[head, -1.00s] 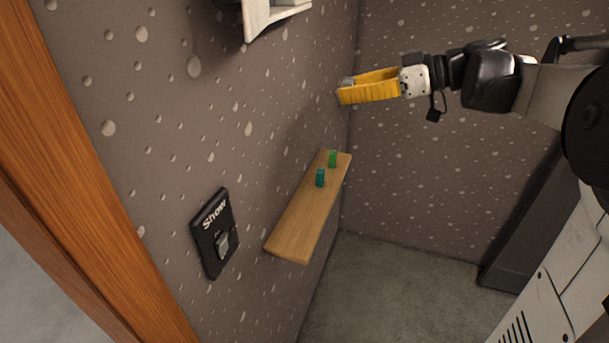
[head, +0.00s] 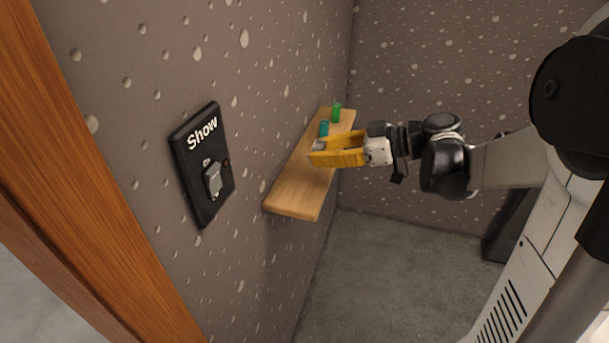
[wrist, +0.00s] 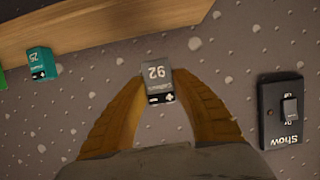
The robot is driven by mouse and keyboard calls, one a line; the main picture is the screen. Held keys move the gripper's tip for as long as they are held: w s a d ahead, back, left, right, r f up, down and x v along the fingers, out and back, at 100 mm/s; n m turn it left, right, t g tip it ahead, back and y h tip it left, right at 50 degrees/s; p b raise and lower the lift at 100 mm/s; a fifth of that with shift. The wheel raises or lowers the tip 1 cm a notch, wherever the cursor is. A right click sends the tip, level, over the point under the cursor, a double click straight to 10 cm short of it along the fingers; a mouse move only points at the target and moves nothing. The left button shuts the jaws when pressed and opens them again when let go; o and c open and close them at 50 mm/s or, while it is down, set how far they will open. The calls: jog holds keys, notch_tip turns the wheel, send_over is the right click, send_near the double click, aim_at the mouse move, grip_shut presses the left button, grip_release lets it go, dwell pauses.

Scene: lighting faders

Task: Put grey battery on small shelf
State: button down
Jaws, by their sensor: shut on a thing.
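My gripper (head: 318,152) has yellow fingers and is shut on the grey battery (wrist: 157,82), which shows "92" and a black end band in the wrist view. In the head view the grey battery (head: 319,145) shows as a small grey piece at the fingertips. The small shelf (head: 292,195) is a wooden plank on the wall. In the head view the gripper overlaps the shelf's middle; the gap between battery and shelf is hard to judge. The shelf (wrist: 110,22) also crosses the top of the wrist view, with wall visible around the battery.
A teal battery (head: 324,129) and a green battery (head: 337,112) stand at the shelf's far end. A black "Show" switch plate (head: 203,165) is on the wall left of the shelf. The near part of the shelf is bare. An orange wooden frame (head: 70,150) borders the left.

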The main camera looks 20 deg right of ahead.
aim_at(302, 184)
jog(key=a+f, duration=0.1)
jog(key=w+a, duration=0.1)
jog(key=a+f+b, duration=0.1)
jog(key=shift+w+a+f, duration=0.3)
jog(key=shift+w+f, duration=0.05)
notch_tip(302, 184, down, 4)
jog(key=shift+r+b, duration=0.1)
jog(key=shift+b, duration=0.7)
jog(key=c, duration=1.1)
grip_release()
jog(key=shift+c, duration=0.2)
